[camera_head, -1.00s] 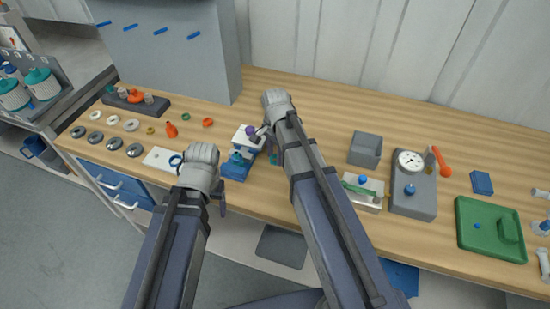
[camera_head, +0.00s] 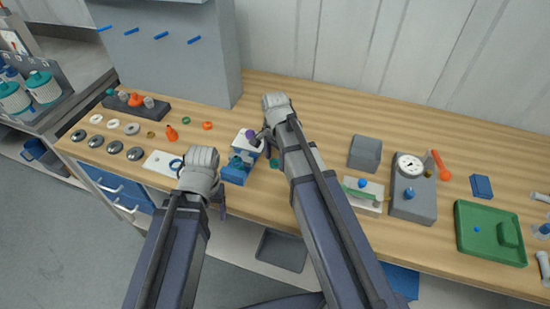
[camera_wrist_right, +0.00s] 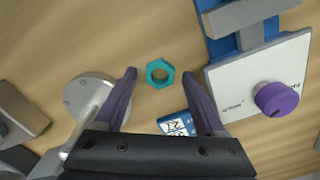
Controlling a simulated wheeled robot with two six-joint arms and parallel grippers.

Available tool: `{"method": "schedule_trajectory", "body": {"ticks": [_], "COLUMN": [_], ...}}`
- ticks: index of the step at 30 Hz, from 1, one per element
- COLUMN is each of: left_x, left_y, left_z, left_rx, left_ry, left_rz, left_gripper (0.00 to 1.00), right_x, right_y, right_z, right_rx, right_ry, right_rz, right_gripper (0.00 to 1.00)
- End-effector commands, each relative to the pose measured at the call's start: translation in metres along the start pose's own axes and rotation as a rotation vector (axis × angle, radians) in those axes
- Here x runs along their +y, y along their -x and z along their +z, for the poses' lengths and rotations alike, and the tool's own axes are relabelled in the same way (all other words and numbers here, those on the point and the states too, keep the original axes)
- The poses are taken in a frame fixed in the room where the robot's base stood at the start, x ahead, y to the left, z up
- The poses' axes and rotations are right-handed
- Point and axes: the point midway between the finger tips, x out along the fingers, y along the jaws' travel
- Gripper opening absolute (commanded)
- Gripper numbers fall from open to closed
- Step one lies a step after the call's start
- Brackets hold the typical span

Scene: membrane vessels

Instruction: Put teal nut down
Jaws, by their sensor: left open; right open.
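The teal nut (camera_wrist_right: 151,76) lies flat on the wooden bench in the right wrist view, between the tips of my right gripper (camera_wrist_right: 159,78) and apart from both fingers. In the head view the nut (camera_head: 275,163) shows as a small teal spot beside my right arm. My right gripper (camera_head: 267,142) is open and mostly hidden by its own wrist in the head view. My left gripper (camera_head: 220,203) is open and empty near the bench's front edge; its fingers are partly hidden.
A blue-and-white device with a purple knob (camera_wrist_right: 277,98) stands close right of the nut in the wrist view. A round metal piece (camera_wrist_right: 88,97) is at its left. A grey box (camera_head: 365,152) and gauge unit (camera_head: 412,197) stand further right. Bench behind my right arm is clear.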

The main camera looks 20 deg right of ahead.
Motion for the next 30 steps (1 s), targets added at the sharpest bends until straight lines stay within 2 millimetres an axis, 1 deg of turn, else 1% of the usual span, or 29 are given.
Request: {"method": "schedule_trajectory", "body": {"ticks": [1,8,22,27,30], "left_x": [-0.001,-0.003,-0.01,-0.011,-0.011], "left_y": [0.006,0.032,0.102,0.117,0.119], "left_z": [0.0,0.002,0.006,0.007,0.007], "left_rx": [0.0,0.0,0.0,0.0,0.0], "left_ry": [0.0,0.0,-0.001,-0.002,-0.002], "left_rz": [0.0,0.0,0.0,0.0,0.0], "left_gripper": [0.72,0.72,0.72,0.72,0.72], "right_x": [0.0,0.0,0.0,0.0,0.0], "right_y": [0.006,0.032,0.102,0.117,0.12], "right_z": [0.0,0.0,0.0,0.0,0.0], "right_rx": [0.0,0.0,0.0,0.0,0.0], "right_ry": [0.0,0.0,0.0,0.0,0.0], "right_rz": [0.0,0.0,0.0,0.0,0.0], "right_gripper": [0.73,0.73,0.73,0.73,0.73]}}
